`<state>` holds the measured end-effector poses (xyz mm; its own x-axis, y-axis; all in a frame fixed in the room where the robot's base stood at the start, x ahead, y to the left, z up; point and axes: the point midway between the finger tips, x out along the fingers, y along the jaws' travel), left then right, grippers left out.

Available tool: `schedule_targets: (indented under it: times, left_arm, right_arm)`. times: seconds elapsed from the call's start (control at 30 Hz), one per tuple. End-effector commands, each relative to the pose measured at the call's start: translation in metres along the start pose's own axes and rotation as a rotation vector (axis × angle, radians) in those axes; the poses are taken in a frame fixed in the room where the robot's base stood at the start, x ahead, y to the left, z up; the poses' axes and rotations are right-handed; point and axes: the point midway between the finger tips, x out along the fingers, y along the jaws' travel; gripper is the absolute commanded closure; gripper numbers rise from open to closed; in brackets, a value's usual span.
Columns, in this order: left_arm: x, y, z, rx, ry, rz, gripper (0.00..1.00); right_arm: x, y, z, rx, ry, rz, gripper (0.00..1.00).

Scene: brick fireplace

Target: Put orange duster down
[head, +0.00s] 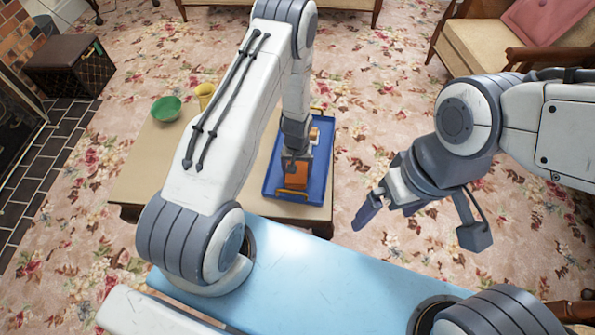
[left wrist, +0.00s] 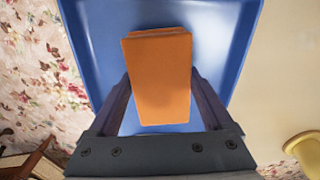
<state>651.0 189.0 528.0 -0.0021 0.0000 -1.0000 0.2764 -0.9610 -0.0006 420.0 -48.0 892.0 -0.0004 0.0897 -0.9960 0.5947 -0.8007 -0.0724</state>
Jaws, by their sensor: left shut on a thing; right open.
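The orange duster (left wrist: 160,75) is a plain orange block between the two fingers of my left gripper (left wrist: 158,95) in the left wrist view. In the head view my left gripper (head: 296,165) points down over the blue tray (head: 322,168), shut on the orange duster (head: 293,188). The tray also fills the middle of the left wrist view (left wrist: 222,45). I cannot tell whether the duster touches the tray floor. My right gripper (head: 420,222) is open and empty, to the right of the tray and away from the table.
The tray lies on a low tan table (head: 145,165). A green bowl (head: 165,109) and a yellow cup (head: 205,96) stand at its far left. A small tan-orange item (head: 314,134) shows at the tray's far end. Armchairs and a dark box (head: 68,66) stand beyond, on flowered carpet.

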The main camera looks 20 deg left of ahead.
Motion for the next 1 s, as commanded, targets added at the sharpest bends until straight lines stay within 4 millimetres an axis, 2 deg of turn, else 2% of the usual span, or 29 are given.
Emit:
schedule_targets:
  times: [0.1,0.47,0.5,0.53,0.8,0.9,1.0]
  left_arm:
    - [0.009,0.001,0.000,0.000,0.001,0.000,0.61]
    - [0.013,0.001,0.000,0.000,0.002,0.000,0.61]
    - [0.012,0.001,0.000,0.000,0.002,0.001,0.05]
    - [0.012,0.001,0.000,0.000,0.002,0.000,0.00]
    - [0.009,0.001,-0.001,0.000,0.002,0.001,0.00]
    - [0.000,0.001,-0.002,0.000,0.004,0.001,0.00]
    - [-0.018,0.001,-0.002,0.000,0.005,0.001,0.00]
  right_arm:
    - [0.001,0.000,0.000,0.000,0.000,0.000,0.00]
    - [0.004,0.000,0.000,0.000,0.000,0.000,0.00]
    - [0.003,0.000,0.000,0.000,0.000,0.000,0.00]
    - [0.003,0.000,0.000,0.000,0.000,0.000,0.00]
    - [0.001,0.000,0.000,0.000,0.000,0.000,0.00]
    - [-0.001,0.000,0.000,0.000,0.000,0.000,0.00]
    - [-0.003,0.000,0.000,0.000,0.000,0.000,0.00]
